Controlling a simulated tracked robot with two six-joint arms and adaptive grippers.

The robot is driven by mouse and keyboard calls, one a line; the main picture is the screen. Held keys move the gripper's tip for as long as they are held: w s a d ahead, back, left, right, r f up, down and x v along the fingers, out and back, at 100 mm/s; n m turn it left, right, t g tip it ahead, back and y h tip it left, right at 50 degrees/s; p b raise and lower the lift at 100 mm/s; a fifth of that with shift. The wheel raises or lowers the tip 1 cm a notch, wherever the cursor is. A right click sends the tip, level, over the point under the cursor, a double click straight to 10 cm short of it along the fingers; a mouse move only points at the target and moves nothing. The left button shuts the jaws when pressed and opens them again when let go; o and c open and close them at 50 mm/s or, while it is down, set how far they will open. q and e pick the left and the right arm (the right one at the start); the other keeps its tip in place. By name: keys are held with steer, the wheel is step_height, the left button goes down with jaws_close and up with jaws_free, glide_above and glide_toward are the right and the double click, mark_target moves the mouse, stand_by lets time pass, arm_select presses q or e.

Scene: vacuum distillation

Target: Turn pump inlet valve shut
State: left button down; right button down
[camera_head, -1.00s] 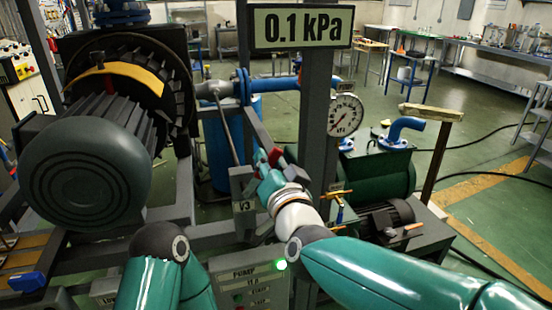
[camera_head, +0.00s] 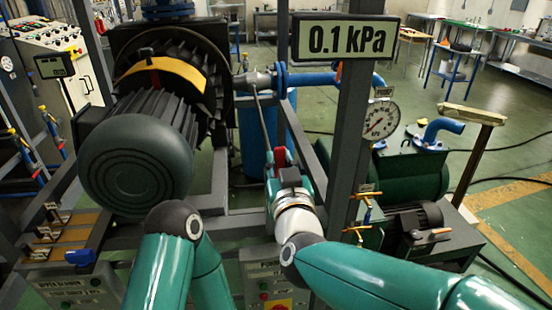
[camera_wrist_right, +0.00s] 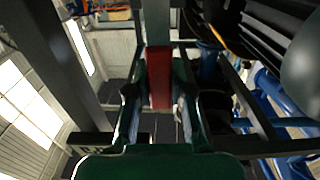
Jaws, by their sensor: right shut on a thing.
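The red valve handle (camera_head: 280,156) shows at the end of my right gripper (camera_head: 283,172), in front of the blue vessel (camera_head: 254,135). In the right wrist view the red handle (camera_wrist_right: 159,77) stands between the two fingers (camera_wrist_right: 158,105), which are shut on it. The valve body is mostly hidden by the gripper. The display (camera_head: 347,38) reads 0.1 kPa, and a round dial gauge (camera_head: 380,121) hangs below it to the right. My left arm shows at the lower left, but its gripper is out of view.
A grey upright post (camera_head: 347,130) stands close to the right of my right gripper. A slanting rod (camera_head: 263,125) runs just behind it. The big motor (camera_head: 137,165) fills the left. The green pump (camera_head: 415,172) stands at the right. A control panel (camera_head: 262,283) lies below the gripper.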

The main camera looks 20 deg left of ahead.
steer(key=shift+s+a+f, duration=0.1)
steer(key=shift+a+f, duration=0.05)
steer(key=shift+f, duration=0.3)
steer(key=c, duration=1.5)
jaws_free()
steer(key=o, duration=0.5)
steer(key=shift+s+r, duration=0.1)
steer(key=shift+r, duration=0.1)
steer(key=shift+r, duration=0.1)
steer(key=v, duration=1.2)
